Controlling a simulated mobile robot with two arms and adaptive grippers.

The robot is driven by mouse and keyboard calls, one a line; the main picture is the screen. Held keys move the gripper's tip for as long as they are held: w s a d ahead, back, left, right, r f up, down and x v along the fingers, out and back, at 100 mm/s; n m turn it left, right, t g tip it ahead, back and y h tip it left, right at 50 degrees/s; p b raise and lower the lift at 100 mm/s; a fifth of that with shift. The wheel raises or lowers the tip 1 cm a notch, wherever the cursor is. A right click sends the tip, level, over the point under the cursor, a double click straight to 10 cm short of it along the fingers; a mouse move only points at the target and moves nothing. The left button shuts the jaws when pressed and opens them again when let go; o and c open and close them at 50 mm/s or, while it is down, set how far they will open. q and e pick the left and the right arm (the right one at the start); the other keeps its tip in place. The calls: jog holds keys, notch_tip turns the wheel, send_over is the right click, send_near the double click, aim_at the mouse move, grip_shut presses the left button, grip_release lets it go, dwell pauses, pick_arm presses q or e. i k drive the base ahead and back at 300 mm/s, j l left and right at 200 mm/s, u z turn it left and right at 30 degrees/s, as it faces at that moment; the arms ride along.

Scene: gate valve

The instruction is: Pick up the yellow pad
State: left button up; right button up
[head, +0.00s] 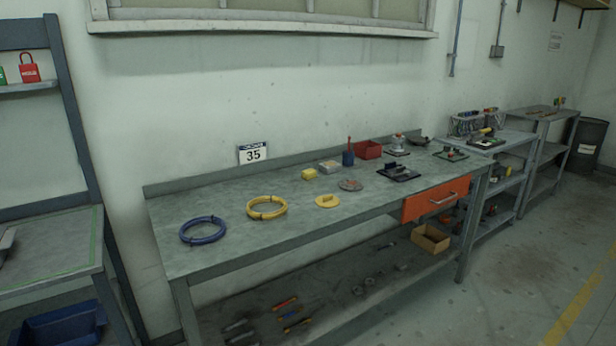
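Two small yellow things lie on the grey metal workbench (200,264). One is a flat round yellow pad (327,202) with a raised bar on top, near the front edge at the middle of the bench. The other is a small yellow block (309,174), farther back and a little to the left. I cannot tell for sure which one the task names. Both lie free on the bench top, with nothing on them. Neither of my grippers is in view.
A yellow cable coil (267,208) and a blue cable coil (203,230) lie left of the round pad. A grey disc (350,185) lies to its right. A blue cup (348,158) and red bin (368,150) stand behind. An orange drawer (436,200) hangs under the bench.

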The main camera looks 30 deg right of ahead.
aim_at(307, 175)
jog(key=l+u, duration=0.15)
jog(key=u, duration=0.25)
jog(key=l+u, duration=0.15)
jog(key=l, duration=0.25)
jog(key=k+l+u, duration=0.2)
jog(key=l, duration=0.15)
jog(key=k+l+u, duration=0.15)
jog(key=l, duration=0.25)
jog(key=k+l+u, duration=0.15)
jog(key=l, duration=0.2)
jog(key=i+l, duration=0.05)
